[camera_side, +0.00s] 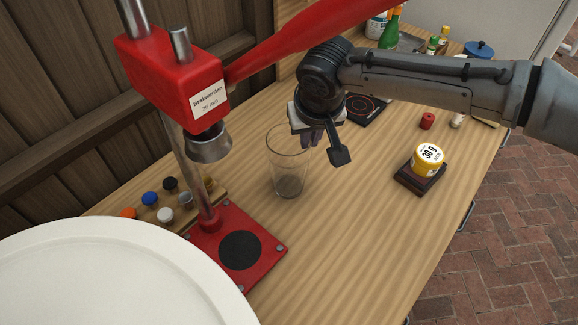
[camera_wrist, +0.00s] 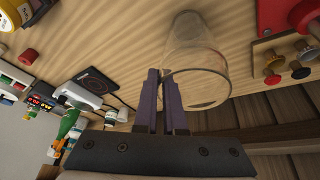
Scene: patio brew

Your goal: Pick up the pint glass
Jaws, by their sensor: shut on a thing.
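The pint glass (camera_side: 289,168) is clear, empty and upright at the middle of the wooden table, to the right of the red press. Its base appears to be on the tabletop; any small gap under it cannot be told. My gripper (camera_side: 318,140) is at the right side of its rim. In the wrist view the two dark fingers of my gripper (camera_wrist: 166,80) are close together, shut on the glass wall at the rim. The glass (camera_wrist: 197,60) extends up and right from them there. The exact contact between the fingers is hard to see.
The red press (camera_side: 172,80) with its long handle and red base (camera_side: 265,265) stands left of the glass. A yellow round item (camera_side: 428,158) on a dark stand is at the right. A white round surface (camera_side: 110,275) fills the lower left.

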